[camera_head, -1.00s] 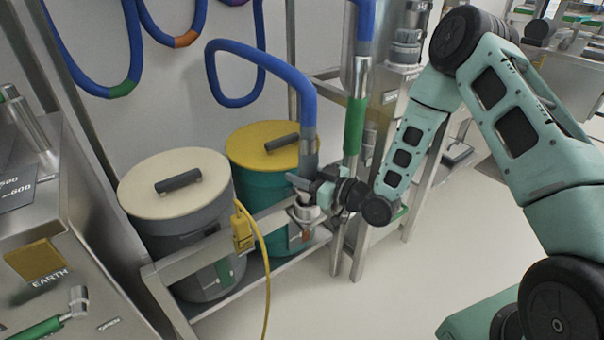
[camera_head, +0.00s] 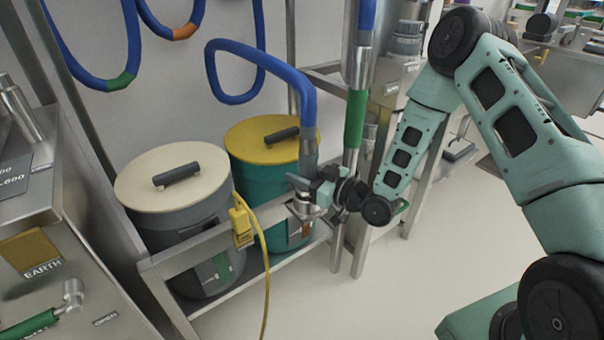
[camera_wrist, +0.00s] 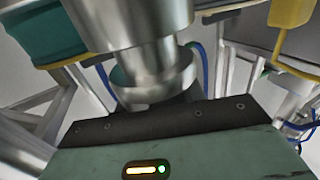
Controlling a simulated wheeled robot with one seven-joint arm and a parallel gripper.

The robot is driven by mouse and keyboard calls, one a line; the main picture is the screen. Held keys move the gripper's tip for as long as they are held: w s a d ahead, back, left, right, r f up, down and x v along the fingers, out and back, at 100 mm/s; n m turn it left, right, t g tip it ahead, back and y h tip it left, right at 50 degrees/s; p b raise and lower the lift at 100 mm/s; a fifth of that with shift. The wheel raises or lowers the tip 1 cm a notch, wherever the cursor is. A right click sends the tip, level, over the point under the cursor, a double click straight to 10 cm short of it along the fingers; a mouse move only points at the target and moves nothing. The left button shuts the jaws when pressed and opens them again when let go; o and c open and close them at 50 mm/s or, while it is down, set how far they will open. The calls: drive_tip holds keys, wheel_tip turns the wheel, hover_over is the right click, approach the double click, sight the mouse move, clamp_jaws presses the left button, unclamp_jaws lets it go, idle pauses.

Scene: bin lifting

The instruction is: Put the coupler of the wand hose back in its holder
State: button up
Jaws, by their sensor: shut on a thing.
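The blue wand hose (camera_head: 265,52) arches over and comes down to a grey cuff and metal coupler (camera_head: 308,172). My gripper (camera_head: 304,187) is shut on the coupler from the right and holds it roughly upright. The holder (camera_head: 305,211) is a metal fitting on the front rail, directly under the gripper. The coupler's lower end is at or just above the holder; my gripper partly hides the joint, so I cannot tell if it is inside. In the wrist view the stepped metal coupler (camera_wrist: 130,25) fills the upper middle, and my fingertips are not clear.
A grey bin with a cream lid (camera_head: 172,178) and a teal bin with a yellow lid (camera_head: 268,139) stand behind the steel rail (camera_head: 190,250). A yellow clip with a cable (camera_head: 241,225) hangs on the rail. A steel post with a green sleeve (camera_head: 354,120) stands close right. The front floor is clear.

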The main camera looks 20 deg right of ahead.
drive_tip(key=shift+f+b, duration=1.05)
drive_tip(key=shift+f, duration=0.1)
idle(1.0)
drive_tip(key=o, duration=1.3)
drive_tip(key=shift+c, duration=0.2)
drive_tip(key=p+v, duration=0.1)
drive_tip(key=v, duration=1.6)
drive_tip(key=shift+s, duration=0.2)
drive_tip(key=shift+d, duration=0.15)
